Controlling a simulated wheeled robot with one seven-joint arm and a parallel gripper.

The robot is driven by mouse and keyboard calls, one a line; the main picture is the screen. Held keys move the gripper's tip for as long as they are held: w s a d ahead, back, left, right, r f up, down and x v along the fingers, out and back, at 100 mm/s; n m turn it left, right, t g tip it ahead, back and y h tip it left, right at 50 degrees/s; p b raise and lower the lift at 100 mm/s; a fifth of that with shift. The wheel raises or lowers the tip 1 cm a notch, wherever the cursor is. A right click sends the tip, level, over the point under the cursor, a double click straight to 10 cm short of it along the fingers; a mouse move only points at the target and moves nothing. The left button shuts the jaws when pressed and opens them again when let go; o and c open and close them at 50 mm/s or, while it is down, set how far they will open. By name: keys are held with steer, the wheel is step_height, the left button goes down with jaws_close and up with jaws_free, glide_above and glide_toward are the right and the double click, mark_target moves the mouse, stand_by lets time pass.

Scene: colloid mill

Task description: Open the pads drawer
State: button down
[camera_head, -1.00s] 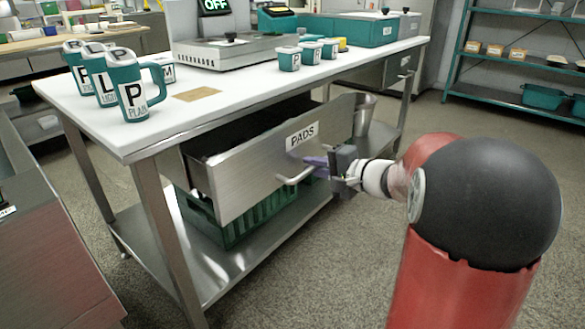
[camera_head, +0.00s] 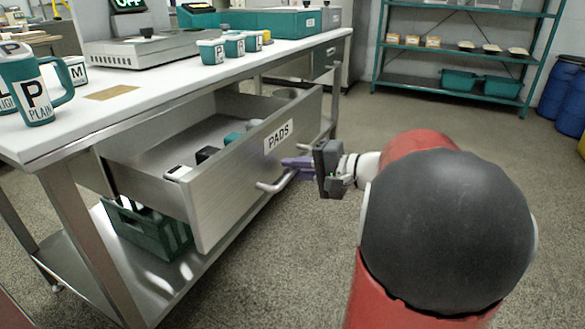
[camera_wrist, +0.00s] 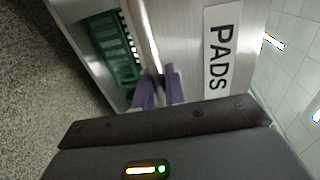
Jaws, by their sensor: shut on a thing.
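The pads drawer (camera_head: 228,196) is a steel drawer under the table, with a white PADS label (camera_head: 278,135) on its front. It stands pulled well out, and several small dark, white and teal things show inside. My gripper (camera_head: 289,166) is at the bar handle (camera_head: 273,186) on the drawer front, its purple fingers shut on the bar. In the wrist view the two purple fingers (camera_wrist: 158,88) close around the bright handle bar (camera_wrist: 150,40), beside the PADS label (camera_wrist: 221,50). The exact contact at the fingertips is partly hidden.
The white-topped table (camera_head: 130,98) carries teal mugs (camera_head: 35,92), small labelled cups (camera_head: 211,52) and a steel machine (camera_head: 150,49). A green crate (camera_head: 150,228) sits on the lower shelf below the drawer. The floor to the right is clear up to the teal rack (camera_head: 455,97).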

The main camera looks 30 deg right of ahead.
steer(key=c, duration=1.6)
jaws_free()
steer(key=shift+o, duration=0.2)
steer(key=v, duration=0.7)
steer(key=shift+s+d, duration=0.25)
steer(key=shift+s, duration=0.1)
